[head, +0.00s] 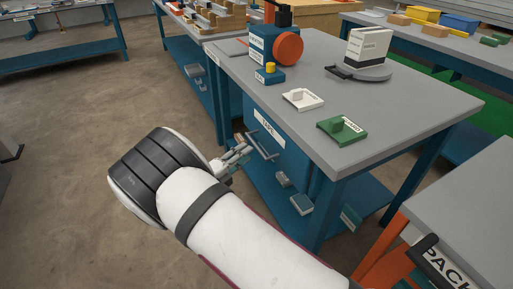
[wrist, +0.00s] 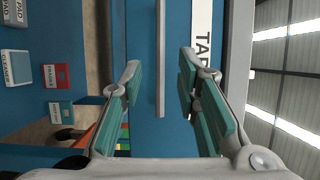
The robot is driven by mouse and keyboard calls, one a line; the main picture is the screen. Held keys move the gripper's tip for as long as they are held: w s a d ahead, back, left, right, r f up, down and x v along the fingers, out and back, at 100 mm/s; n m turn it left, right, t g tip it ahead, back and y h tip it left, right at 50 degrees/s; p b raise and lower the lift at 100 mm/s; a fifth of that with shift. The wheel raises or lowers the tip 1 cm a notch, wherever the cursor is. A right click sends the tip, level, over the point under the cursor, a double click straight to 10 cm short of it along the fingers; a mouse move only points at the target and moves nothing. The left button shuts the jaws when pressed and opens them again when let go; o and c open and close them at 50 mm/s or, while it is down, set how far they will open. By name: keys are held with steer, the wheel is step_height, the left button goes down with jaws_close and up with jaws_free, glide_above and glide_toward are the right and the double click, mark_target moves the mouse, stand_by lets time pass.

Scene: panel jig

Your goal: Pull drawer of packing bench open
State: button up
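The packing bench (head: 415,108) has a grey top and a blue drawer (head: 287,150) in its front with a white tape label (head: 269,128). The drawer looks shut. Its bar handle (head: 263,147) runs along the front below the label. In the wrist view the handle (wrist: 160,85) stands vertical in the picture, against the blue drawer front (wrist: 143,25). My gripper (head: 243,151) is at the handle's left end in the head view. In the wrist view my gripper (wrist: 160,64) is open, its teal-padded fingers on either side of the handle, with gaps on both sides.
A lower shelf (head: 335,218) holds small boxes. An orange-legged table (head: 470,215) stands at right. Floor at left is clear.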

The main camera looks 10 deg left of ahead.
mark_target(256, 144)
steer(key=b+x, duration=0.1)
steer(key=x, duration=0.5)
steer(key=shift+w+d, duration=0.15)
steer(key=shift+w, duration=0.05)
jaws_close()
